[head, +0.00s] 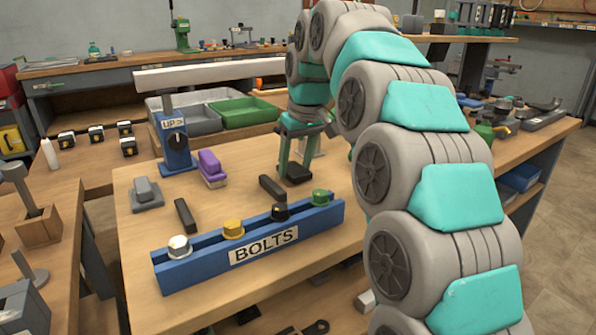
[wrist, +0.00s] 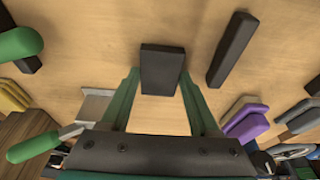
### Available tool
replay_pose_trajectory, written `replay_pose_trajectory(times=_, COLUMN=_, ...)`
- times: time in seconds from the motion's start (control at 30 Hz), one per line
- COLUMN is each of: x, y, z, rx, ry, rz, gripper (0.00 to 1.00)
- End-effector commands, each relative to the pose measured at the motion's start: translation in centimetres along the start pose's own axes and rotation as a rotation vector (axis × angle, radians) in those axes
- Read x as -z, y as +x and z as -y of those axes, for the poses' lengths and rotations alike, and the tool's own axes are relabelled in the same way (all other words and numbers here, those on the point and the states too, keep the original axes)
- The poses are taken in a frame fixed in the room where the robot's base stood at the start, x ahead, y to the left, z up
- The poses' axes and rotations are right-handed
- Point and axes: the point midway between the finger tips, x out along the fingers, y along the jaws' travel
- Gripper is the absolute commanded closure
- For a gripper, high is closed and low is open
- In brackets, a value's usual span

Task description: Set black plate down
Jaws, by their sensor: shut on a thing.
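The black plate (head: 296,173) is a small dark rectangular piece between the fingertips of my gripper (head: 303,150), low over the middle of the wooden table (head: 240,190). In the wrist view the black plate (wrist: 162,70) sits between the two green fingers of my gripper (wrist: 160,85), which are shut on it. I cannot tell whether its underside touches the table.
A black bar (head: 272,188) lies close by, left of the gripper. The blue BOLTS rack (head: 250,248) with several knobs stands in front. A purple block (head: 211,168), a grey block (head: 146,194) and a blue stand (head: 175,148) are to the left.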

Motion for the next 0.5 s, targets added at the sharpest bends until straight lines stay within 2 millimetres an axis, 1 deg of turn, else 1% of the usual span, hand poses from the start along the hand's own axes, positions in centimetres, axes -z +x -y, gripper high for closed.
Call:
replay_pose_trajectory(times=0.37, x=-0.07, y=0.33, z=-0.04, rx=0.0, ry=0.0, rz=-0.002, gripper=1.0)
replay_pose_trajectory(times=0.4, x=-0.06, y=0.31, z=-0.03, rx=0.0, ry=0.0, rz=-0.001, gripper=0.35)
replay_pose_trajectory(times=0.5, x=-0.06, y=0.3, z=-0.03, rx=0.0, ry=0.0, rz=-0.001, gripper=0.23)
